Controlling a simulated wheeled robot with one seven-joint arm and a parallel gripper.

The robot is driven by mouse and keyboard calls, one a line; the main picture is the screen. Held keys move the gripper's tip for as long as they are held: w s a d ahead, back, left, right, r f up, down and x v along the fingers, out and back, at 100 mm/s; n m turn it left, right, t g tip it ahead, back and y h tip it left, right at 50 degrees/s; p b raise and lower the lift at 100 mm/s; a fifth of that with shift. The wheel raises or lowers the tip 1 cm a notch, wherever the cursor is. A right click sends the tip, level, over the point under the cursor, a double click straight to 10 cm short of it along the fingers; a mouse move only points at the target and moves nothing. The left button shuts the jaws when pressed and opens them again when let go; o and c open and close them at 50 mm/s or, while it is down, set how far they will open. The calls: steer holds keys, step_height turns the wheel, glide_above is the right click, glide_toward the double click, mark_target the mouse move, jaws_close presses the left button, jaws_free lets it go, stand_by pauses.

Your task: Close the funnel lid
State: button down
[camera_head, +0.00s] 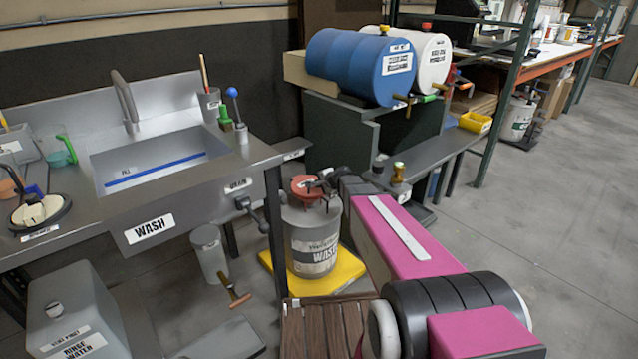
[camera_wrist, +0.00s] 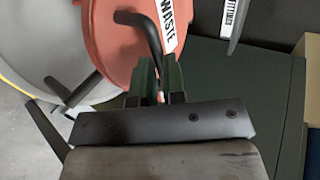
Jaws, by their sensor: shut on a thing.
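The red funnel lid (camera_wrist: 115,45) fills the upper middle of the wrist view, with a white "WASTE" label and a bent black handle (camera_wrist: 150,35). My gripper (camera_wrist: 158,75) is shut on the handle's lower end, between its dark green fingers. In the head view, the red funnel and lid (camera_head: 303,186) are on top of the grey waste drum (camera_head: 315,243). My gripper (camera_head: 327,181) is at their right side. My wrist partly hides this spot, and I cannot tell exactly how far the lid is tilted.
The drum stands on a yellow tray (camera_head: 345,270). The steel wash sink (camera_head: 160,165) is to the left. A dark bench with a blue barrel (camera_head: 360,65) and a white barrel (camera_head: 430,60) is behind. Open concrete floor (camera_head: 540,200) lies to the right.

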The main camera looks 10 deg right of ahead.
steer(key=shift+s+f, duration=0.2)
steer(key=shift+f, duration=0.3)
steer(key=c, duration=1.2)
jaws_free()
steer(key=shift+d, duration=0.1)
steer(key=shift+r, duration=0.2)
steer(key=shift+s+d+r, duration=0.2)
steer(key=shift+s, duration=0.05)
steer(key=v, duration=1)
steer(key=shift+f, duration=0.1)
